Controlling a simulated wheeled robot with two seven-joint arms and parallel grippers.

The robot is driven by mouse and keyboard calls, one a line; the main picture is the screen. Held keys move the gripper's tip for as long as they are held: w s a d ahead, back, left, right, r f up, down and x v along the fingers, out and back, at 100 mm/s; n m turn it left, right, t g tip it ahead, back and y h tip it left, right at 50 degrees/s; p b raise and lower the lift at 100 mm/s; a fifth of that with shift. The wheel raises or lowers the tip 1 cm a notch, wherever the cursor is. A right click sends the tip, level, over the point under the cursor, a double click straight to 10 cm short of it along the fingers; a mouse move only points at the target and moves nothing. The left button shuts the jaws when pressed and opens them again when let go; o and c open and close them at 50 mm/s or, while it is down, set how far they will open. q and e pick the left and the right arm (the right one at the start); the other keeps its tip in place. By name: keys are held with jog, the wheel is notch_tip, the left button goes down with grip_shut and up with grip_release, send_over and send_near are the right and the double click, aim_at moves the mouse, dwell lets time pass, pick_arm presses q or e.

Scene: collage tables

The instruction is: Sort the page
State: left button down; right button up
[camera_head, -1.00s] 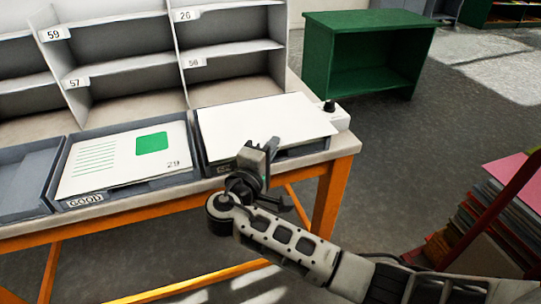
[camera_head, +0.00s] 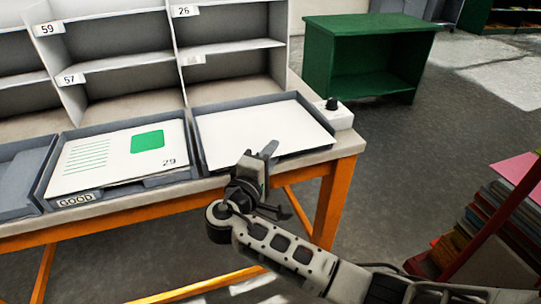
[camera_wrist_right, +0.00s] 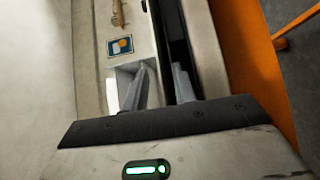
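A blank white page (camera_head: 255,132) lies flat in the right tray (camera_head: 318,148), inside its rims. A page with green lines, a green square and the number 29 (camera_head: 110,160) lies in the middle tray, labelled GOOD (camera_head: 80,200). My right gripper (camera_head: 281,180) is in front of the right tray, at the table's front edge. Its fingers are apart with nothing seen between them; the wrist view also shows the gap between them (camera_wrist_right: 163,80). The right tray's front label is hidden behind the gripper. My left gripper is not in view.
A grey shelf rack (camera_head: 130,90) with tags 59, 57 and 26 stands behind the trays. A white box with a black knob (camera_head: 333,108) is at the table's right end. A green cabinet (camera_head: 365,60) and a stack of papers (camera_head: 480,225) stand right of the table.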

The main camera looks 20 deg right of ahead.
jog(key=v, duration=1.2)
